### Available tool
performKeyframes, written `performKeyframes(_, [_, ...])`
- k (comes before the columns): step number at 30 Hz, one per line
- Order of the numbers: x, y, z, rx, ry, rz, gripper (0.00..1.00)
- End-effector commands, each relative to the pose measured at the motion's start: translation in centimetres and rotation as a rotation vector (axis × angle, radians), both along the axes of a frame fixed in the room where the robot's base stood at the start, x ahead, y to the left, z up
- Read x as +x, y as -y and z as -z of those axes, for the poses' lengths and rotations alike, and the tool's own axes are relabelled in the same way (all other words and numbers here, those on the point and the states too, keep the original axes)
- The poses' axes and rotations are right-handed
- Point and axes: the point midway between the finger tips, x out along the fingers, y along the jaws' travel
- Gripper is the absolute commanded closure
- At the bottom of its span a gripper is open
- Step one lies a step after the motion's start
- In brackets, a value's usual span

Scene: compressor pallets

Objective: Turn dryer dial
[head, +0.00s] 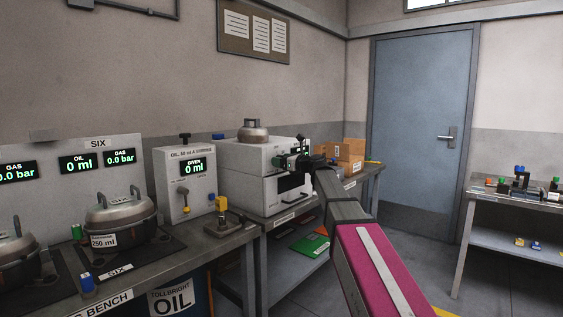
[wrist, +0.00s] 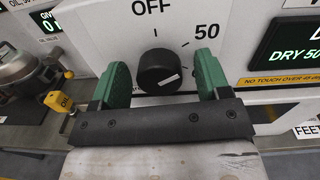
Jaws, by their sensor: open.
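The dryer (head: 254,165) is a white box on the bench in the head view, with a dark handle on its lower front. In the wrist view its dial (wrist: 159,70) is a round black knob with a small white label. OFF is printed above the dial and 50 to its upper right. My gripper (wrist: 164,76) is open, with a green finger on each side of the dial. Gaps show between the dial and both fingers. In the head view my gripper (head: 288,161) is at the dryer's front, and the dial is hidden there.
A display (wrist: 291,45) reads DRY 50 beside the dial, above a yellow warning strip (wrist: 280,80). A compressor (head: 253,131) sits on top of the dryer. The oil dispenser (head: 186,184) stands left of it. Cardboard boxes (head: 346,152) stand to the right.

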Motion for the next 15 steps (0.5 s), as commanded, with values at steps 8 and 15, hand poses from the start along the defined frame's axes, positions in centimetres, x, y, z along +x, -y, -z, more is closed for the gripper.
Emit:
performKeyframes(8, [0.15,-0.27,0.02,0.000,0.000,0.000,0.30])
performKeyframes(15, [0.15,-0.25,0.02,0.000,0.000,0.000,0.80])
